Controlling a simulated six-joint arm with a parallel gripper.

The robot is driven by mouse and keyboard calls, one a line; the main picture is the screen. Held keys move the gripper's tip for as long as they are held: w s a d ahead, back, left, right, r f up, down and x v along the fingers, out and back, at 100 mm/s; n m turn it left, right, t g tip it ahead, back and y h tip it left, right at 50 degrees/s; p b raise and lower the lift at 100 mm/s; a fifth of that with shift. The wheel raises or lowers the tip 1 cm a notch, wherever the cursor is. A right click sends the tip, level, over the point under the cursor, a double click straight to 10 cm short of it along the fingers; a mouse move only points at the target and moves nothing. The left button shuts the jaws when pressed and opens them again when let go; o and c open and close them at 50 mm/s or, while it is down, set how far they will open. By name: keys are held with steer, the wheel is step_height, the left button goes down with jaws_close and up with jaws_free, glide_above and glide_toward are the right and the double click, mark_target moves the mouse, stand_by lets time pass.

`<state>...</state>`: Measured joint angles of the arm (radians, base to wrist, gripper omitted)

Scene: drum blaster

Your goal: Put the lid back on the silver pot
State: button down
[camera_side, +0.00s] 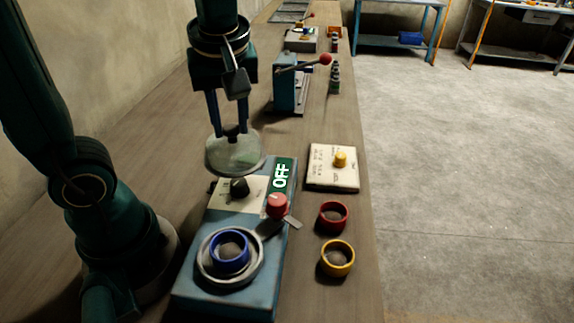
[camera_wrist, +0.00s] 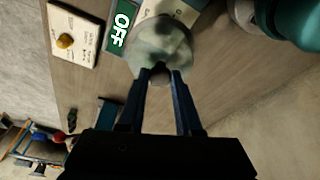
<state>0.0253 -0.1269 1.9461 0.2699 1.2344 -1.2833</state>
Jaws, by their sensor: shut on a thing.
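My gripper (camera_side: 231,130) is shut on the knob of a round, pale, greenish-grey lid (camera_side: 234,155). The lid hangs flat or nearly so near the far end of the blue machine. The wrist view shows the lid (camera_wrist: 161,42) at the fingertips (camera_wrist: 160,72). The silver pot (camera_side: 205,262) is a round metal rim set in the near end of the machine, apart from the lid. A blue ring (camera_side: 230,263) sits inside the pot. The wrist view does not clearly show the pot.
The blue machine (camera_side: 240,301) has a dark knob (camera_side: 239,187), a red knob (camera_side: 277,205) and an OFF sign (camera_side: 282,175). Red (camera_side: 333,217) and yellow (camera_side: 337,259) rings lie to its right, near a white plate with a yellow knob (camera_side: 340,159). A lever press (camera_side: 289,82) stands behind.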

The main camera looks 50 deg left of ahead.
steer(key=s+d+r+m+t+h, duration=0.1)
steer(key=s+d+r+m, duration=0.1)
steer(key=s+d+m, duration=0.85)
steer(key=shift+w+d+f+n, duration=0.3)
steer(key=shift+f+n, duration=0.3)
steer(key=shift+f, duration=0.4)
steer(key=shift+w+d+f+n, duration=0.2)
steer(key=shift+d+f+n, duration=0.15)
steer(key=shift+f+n, duration=0.5)
steer(key=shift+w+d+f+n, duration=0.25)
steer(key=shift+d+f+n, duration=0.15)
steer(key=shift+f, duration=0.75)
steer(key=shift+f, duration=0.15)
steer(key=shift+c, duration=0.2)
jaws_free()
step_height(320, 180, up, 7)
stand_by(1.2)
